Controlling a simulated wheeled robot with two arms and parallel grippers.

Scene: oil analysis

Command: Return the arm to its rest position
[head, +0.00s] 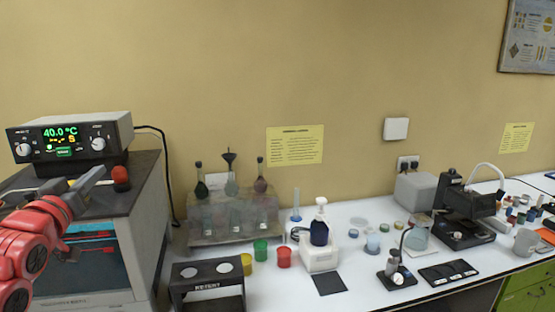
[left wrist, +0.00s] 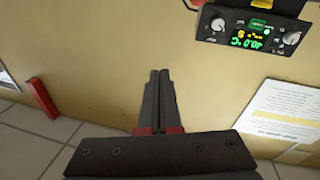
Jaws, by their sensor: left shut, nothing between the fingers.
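My red left arm comes in at the left edge of the head view. Its dark grey left gripper (head: 100,173) is shut and empty, in front of the heating bath's top. In the left wrist view the two fingers (left wrist: 159,74) lie side by side with nothing between them. The controller box (head: 70,138) with a lit 40.0 °C display is just behind the gripper in the head view. It also shows, turned over, at the top right of the left wrist view (left wrist: 250,32). My right gripper is not in view.
The heating bath (head: 145,200) with a red knob (head: 121,178) stands beside the arm. A white bench (head: 300,300) carries a black stand (head: 208,285), a flask rack (head: 232,220), coloured cups, a bottle (head: 319,230) and a microscope-like device (head: 462,215). The air above the bench is clear.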

